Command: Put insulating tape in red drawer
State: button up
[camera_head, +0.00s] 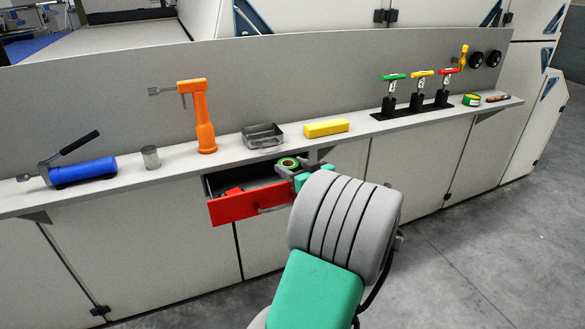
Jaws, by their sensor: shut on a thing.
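My gripper (297,173) is shut on a small green roll of tape (288,162), which looks like the insulating tape. The roll lies flat, with its round opening facing up. It is above the right back part of the open red drawer (238,208), near the shelf edge. The drawer is pulled out below the shelf, with its red front and handle showing. A red and dark item (232,191) lies inside it. My arm hides the drawer's right end and most of my gripper.
The shelf (180,168) holds a blue pump (85,172), a metal cylinder (151,156), an orange tool (205,130), a metal tray (262,136) and a yellow block (326,128). Further right are coloured levers (417,100) and a green-yellow roll (471,100). Floor is clear at right.

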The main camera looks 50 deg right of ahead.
jog(key=shift+f, duration=0.4)
jog(key=shift+s+f+b, duration=0.1)
jog(key=shift+f+b, duration=0.1)
jog(key=shift+b, duration=0.1)
jog(key=o, duration=0.9)
jog(key=shift+a, duration=0.1)
jog(key=o, duration=0.4)
jog(key=shift+f, duration=0.35)
jog(key=shift+r+p, duration=0.8)
jog(key=shift+p, duration=0.1)
jog(key=v, duration=1.2)
jog(key=shift+r, duration=0.3)
